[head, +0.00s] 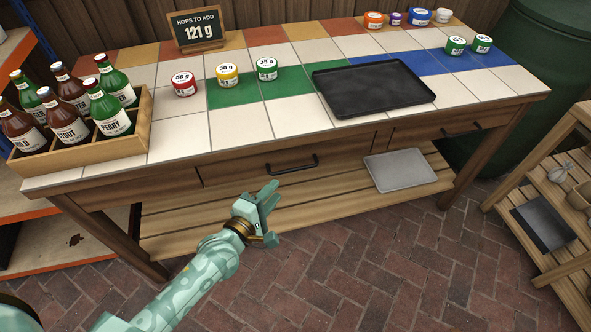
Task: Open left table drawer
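The wooden table has a left drawer (240,172) under its tiled top, with a dark bar handle (292,165) on its front. The drawer front sits flush with the table frame, so the drawer is closed. My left gripper (271,195) is just below and in front of the handle, a little to its left. Its two fingers look slightly apart, with nothing between them. It appears clear of the handle. My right gripper is not in view.
A second drawer with a handle (462,130) is to the right. A crate of bottles (90,153), several small tubs and a black tray (372,88) stand on top. A grey tray (400,170) lies on the lower shelf. Brick floor is clear in front.

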